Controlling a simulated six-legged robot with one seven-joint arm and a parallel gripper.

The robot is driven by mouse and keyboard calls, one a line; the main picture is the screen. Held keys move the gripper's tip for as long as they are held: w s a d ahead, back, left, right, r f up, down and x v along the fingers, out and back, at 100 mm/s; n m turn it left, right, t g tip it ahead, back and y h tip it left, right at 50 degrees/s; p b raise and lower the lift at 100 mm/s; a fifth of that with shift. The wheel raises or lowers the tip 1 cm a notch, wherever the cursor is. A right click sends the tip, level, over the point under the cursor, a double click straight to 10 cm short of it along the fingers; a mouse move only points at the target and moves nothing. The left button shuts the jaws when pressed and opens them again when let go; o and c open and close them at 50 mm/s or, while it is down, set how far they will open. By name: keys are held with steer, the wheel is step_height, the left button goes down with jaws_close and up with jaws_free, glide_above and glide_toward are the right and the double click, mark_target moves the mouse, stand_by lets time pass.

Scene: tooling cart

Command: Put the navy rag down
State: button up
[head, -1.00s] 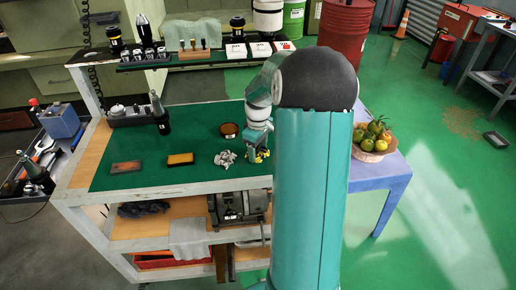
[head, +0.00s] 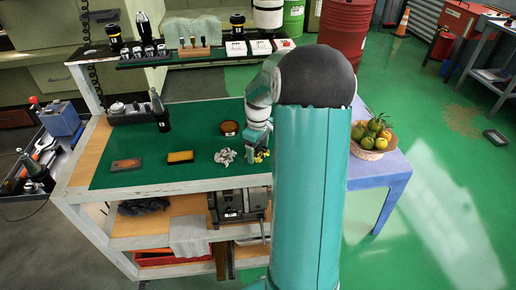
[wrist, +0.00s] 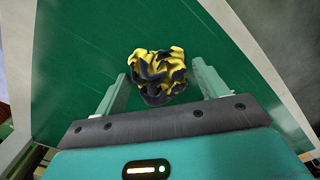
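A crumpled navy and yellow rag (wrist: 152,82) lies on the green mat (wrist: 85,55) in the wrist view. My gripper (wrist: 160,71) is open, with one finger on each side of the rag. A narrow gap shows at the right finger; the left fingertip is close to the rag, and I cannot tell whether it touches. In the head view, a small yellow part of the rag (head: 262,156) shows at the right end of the cart's green top (head: 200,117), below my gripper; my arm hides the rest.
A grey-white crumpled rag (head: 225,156) lies just left of my gripper. A round brown dish (head: 229,128), a yellow-topped block (head: 180,157) and a brown block (head: 126,165) are also on the mat. A fruit basket (head: 368,151) stands on the blue table (head: 378,183) at right.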

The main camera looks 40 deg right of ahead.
steer(key=shift+o, duration=0.6)
step_height(320, 180, up, 14)
steer(key=shift+a, duration=0.1)
